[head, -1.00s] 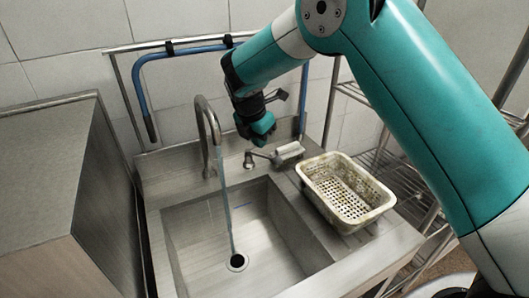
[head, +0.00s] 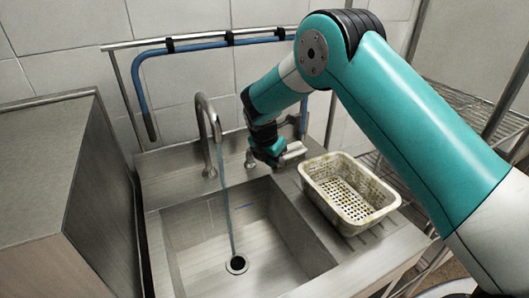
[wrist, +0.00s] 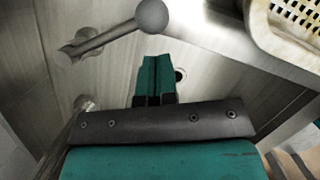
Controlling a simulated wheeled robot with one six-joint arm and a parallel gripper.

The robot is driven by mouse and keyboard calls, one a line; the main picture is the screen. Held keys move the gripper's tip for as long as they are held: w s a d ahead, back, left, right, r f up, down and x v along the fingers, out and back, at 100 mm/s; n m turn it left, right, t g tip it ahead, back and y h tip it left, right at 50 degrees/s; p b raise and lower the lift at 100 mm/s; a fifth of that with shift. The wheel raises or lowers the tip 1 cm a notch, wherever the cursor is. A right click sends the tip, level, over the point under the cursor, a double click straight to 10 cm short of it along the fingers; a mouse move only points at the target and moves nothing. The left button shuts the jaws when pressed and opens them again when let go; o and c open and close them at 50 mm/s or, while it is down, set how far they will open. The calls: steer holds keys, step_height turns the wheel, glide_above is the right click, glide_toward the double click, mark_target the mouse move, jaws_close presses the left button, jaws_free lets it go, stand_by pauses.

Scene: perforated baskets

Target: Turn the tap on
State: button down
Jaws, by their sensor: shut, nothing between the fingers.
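The curved metal tap spout (head: 207,120) stands at the back of the steel sink (head: 190,225). A thin bluish stream (head: 226,205) runs from it to the drain (head: 237,264). My gripper (head: 272,160) is shut and empty, pointing down at the sink's back ledge, right of the spout. It partly hides the tap's lever area. In the wrist view, a grey lever (wrist: 105,37) with a round knob (wrist: 151,16) lies just beyond my shut fingers (wrist: 154,80). I cannot tell whether the fingers touch it.
A worn white perforated basket (head: 347,190) stands on the right drainboard, close to my gripper. A blue hose (head: 190,48) hangs on a rail behind. A steel cabinet (head: 50,150) stands left, wire shelving (head: 470,115) right. The sink basin is empty apart from the stream.

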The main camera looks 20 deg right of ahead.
steer(key=shift+w+d+f, duration=0.2)
steer(key=shift+w+d, duration=0.25)
steer(key=shift+d, duration=0.1)
steer(key=shift+w+d+p, duration=0.3)
steer(key=shift+w+d, duration=0.2)
steer(key=shift+d, duration=0.15)
steer(key=shift+f, duration=0.1)
